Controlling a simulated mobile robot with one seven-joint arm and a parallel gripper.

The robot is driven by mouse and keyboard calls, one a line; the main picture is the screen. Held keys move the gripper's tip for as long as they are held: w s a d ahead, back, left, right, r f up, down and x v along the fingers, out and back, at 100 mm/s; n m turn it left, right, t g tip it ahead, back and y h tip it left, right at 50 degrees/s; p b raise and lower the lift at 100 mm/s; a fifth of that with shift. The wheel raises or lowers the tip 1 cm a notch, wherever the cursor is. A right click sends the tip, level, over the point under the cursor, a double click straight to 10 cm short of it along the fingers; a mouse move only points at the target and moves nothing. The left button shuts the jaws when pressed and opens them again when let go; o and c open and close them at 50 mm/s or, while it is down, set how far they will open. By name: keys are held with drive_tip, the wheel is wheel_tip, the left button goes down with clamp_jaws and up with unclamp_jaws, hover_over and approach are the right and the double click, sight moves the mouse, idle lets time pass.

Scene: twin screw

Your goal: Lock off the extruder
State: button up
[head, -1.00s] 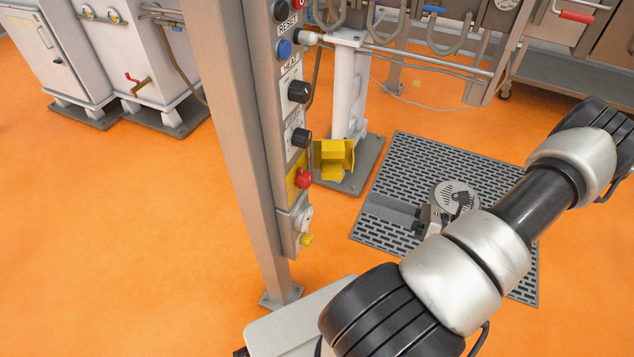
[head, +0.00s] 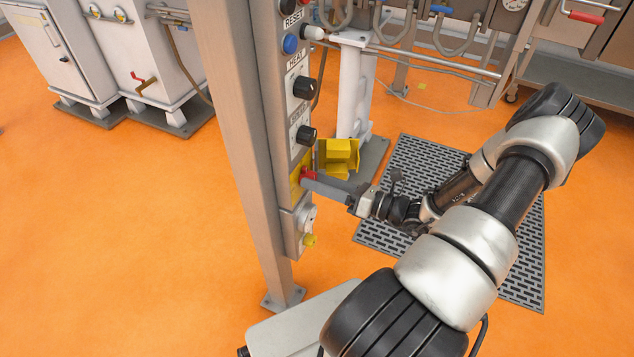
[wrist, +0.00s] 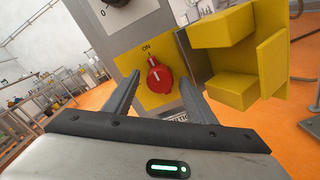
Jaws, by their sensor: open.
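The extruder's red rotary switch (wrist: 160,78) sits on a yellow plate (wrist: 134,62) marked ON in the wrist view, its white pointer line toward ON. In the head view the red switch (head: 308,174) is partly covered by my gripper (head: 312,182). My gripper (wrist: 155,88) is open, with one finger on each side of the switch in the wrist view. I cannot tell whether the fingers touch it. A yellow bracket-like box (wrist: 240,60) stands open to the right of the switch; it also shows in the head view (head: 340,155).
The control column (head: 240,120) carries black knobs (head: 304,88), a blue button (head: 290,44) and, below the switch, a grey fitting with a yellow piece (head: 309,240). A white pedestal (head: 353,95) stands behind. Orange floor is clear at left.

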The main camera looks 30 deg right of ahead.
drive_tip(key=shift+w+a, duration=0.25)
drive_tip(key=shift+w, duration=0.05)
drive_tip(key=c, duration=1)
drive_tip(key=shift+c, duration=0.2)
drive_tip(key=shift+n, duration=9)
